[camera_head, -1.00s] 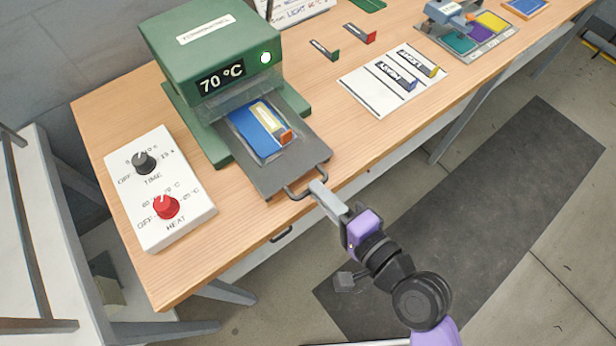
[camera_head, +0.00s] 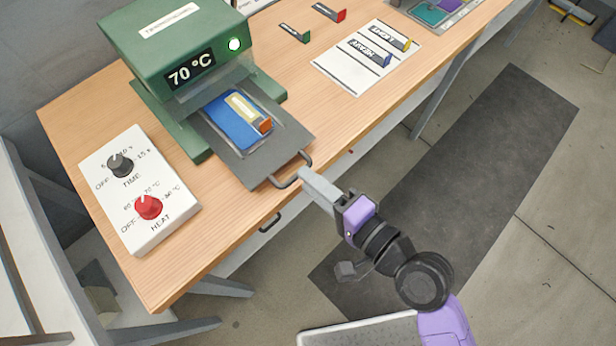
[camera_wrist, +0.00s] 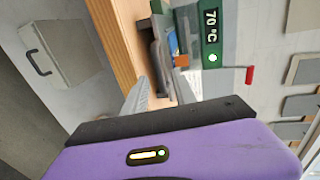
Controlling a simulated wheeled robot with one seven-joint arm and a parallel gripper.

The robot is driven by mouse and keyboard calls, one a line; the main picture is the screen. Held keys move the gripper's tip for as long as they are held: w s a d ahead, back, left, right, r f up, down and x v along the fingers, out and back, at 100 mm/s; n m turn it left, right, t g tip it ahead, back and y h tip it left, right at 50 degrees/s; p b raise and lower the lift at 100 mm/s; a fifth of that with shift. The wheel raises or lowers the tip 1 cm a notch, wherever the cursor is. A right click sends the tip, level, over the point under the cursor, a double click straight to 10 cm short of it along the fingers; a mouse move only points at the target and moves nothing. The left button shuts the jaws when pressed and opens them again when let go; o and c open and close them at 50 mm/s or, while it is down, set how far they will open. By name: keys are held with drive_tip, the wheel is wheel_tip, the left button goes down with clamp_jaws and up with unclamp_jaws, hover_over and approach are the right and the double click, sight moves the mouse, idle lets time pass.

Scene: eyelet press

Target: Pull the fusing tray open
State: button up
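The fusing tray (camera_head: 275,163) is a dark grey plate sticking out of the front of the green press (camera_head: 180,40). Its dark loop handle (camera_head: 292,178) is at the table's front edge. A blue piece (camera_head: 228,125) with a cream, orange-ended tag (camera_head: 245,111) lies on the tray. My gripper (camera_head: 303,174) has its grey fingertips at the handle; the head view shows them nearly edge-on. In the wrist view the fingers (camera_wrist: 158,93) stand apart, with a gap between them. Whether they touch the handle is unclear.
The press display reads 70 °C beside a lit green lamp. A white control box (camera_head: 140,190) with a black and a red knob stands left of the press. A white card (camera_head: 366,58) with tags lies to the right. Open floor lies in front of the table.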

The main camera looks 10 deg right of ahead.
drive_tip(key=b+v, duration=0.1)
drive_tip(key=v, duration=0.5)
drive_tip(key=shift+d+r, duration=0.1)
idle(0.5)
drive_tip(key=s+d+r+n+t+h, duration=0.1)
drive_tip(key=s+d+n+t+h, duration=0.2)
drive_tip(key=d+n+h, duration=0.45)
drive_tip(key=s+d+n+g+h, duration=0.1)
drive_tip(key=s+d+n, duration=0.2)
drive_tip(key=s, duration=1)
drive_tip(key=shift+s+d+n, duration=0.25)
drive_tip(key=shift+d+n, duration=0.1)
drive_tip(key=shift+d, duration=0.05)
drive_tip(key=shift+r, duration=0.1)
idle(0.8)
